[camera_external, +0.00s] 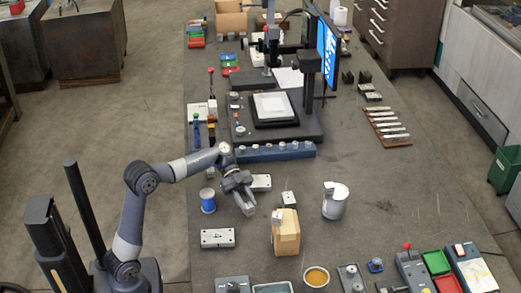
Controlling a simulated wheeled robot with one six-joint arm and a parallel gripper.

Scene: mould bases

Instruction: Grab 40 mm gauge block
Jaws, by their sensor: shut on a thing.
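My gripper (248,208) points down over the near left part of the grey bench, just left of a wooden block. It is shut on a small grey block that seems to be the gauge block; the fingers hide most of it. Its size marking is too small to read. I cannot tell whether it touches the bench or hangs just above it.
A blue spool (208,200) stands left. Pale drilled plates lie at the near left (217,238) and behind the gripper (261,183).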

